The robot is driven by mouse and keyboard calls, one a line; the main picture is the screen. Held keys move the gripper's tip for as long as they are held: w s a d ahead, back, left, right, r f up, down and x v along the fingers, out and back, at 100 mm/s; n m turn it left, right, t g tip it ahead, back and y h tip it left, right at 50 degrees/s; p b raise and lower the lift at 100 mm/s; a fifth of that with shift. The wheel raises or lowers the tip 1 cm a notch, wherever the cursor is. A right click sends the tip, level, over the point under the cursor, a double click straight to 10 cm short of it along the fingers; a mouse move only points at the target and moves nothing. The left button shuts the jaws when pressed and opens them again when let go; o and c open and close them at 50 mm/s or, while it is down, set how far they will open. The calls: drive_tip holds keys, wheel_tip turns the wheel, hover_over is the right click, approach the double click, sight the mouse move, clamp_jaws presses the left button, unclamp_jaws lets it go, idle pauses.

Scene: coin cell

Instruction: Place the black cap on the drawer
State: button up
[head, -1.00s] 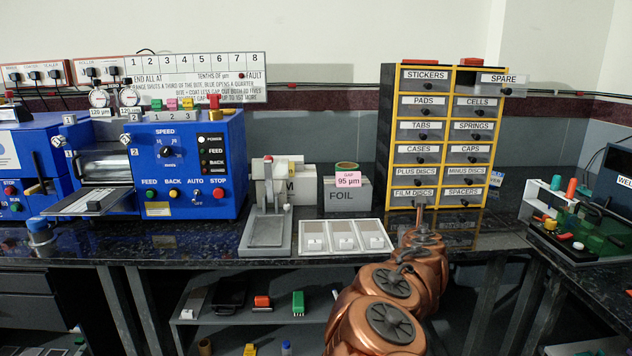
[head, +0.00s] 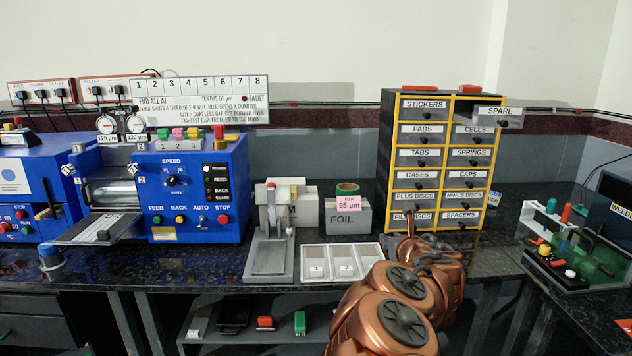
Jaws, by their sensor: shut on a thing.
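My gripper (head: 411,218) is small and dark at the end of my copper arm, in front of the lower left of the drawer cabinet (head: 386,150). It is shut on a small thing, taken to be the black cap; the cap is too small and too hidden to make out. The gripper partly covers the label of the FILM DISCS drawer (head: 400,217); I cannot tell if it touches the drawer. The other drawers have round black knobs. The SPARE drawer (head: 497,112) at the top right sticks out of the cabinet.
A FOIL box (head: 345,218) with a pink tag, a white three-part tray (head: 342,262) and a grey press (head: 270,240) stand left of my arm. A welder (head: 575,240) is on the right.

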drive_tip(key=s+r+n+y+p, duration=0.1)
drive_tip(key=s+r+p, duration=0.2)
drive_tip(key=r+p, duration=0.3)
drive_tip(key=s+a+r+n+y+p, duration=0.1)
drive_tip(key=s+r+p, duration=0.3)
drive_tip(key=r+p, duration=0.2)
drive_tip(key=shift+r+y+p, duration=0.2)
drive_tip(key=shift+y+p, duration=0.1)
drive_tip(key=shift+p, duration=0.3)
